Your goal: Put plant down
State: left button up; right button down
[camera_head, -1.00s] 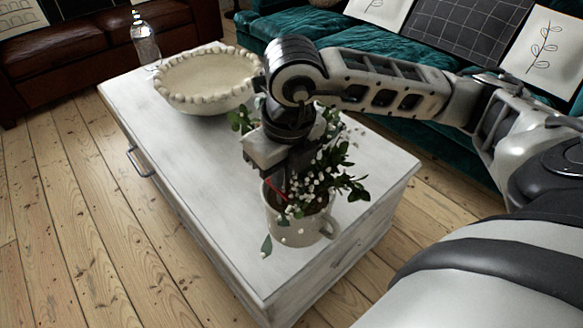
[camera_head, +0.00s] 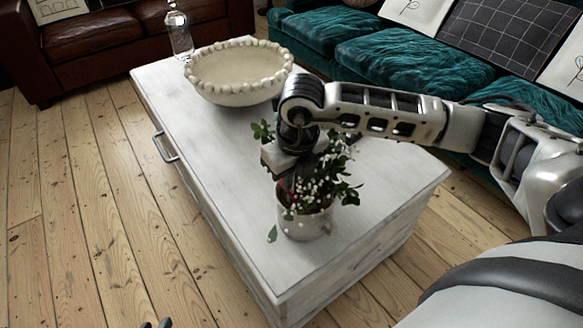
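The plant (camera_head: 335,185), with green leaves and small white flowers, grows in a pale mug-like pot (camera_head: 305,223). The pot is upright at the near end of the white coffee table (camera_head: 385,190). I cannot tell whether its base touches the top. My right gripper (camera_head: 287,190) points down at the pot's rim, among the leaves. Its fingertips are mostly hidden by foliage and the rim, so its grip is unclear. Only a small dark tip of my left gripper (camera_head: 158,324) shows at the bottom edge, clear of the table.
A cream beaded bowl (camera_head: 235,92) and a clear glass bottle (camera_head: 179,35) stand at the table's far end. A teal sofa (camera_head: 400,62) runs along the right, and a brown leather sofa (camera_head: 90,40) stands behind. The tabletop between bowl and pot is clear.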

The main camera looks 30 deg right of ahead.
jog(key=shift+w+r, duration=0.1)
jog(key=shift+r, duration=0.05)
jog(key=c, duration=1.6)
grip_release()
jog(key=shift+f, duration=0.2)
jog(key=shift+r, duration=0.1)
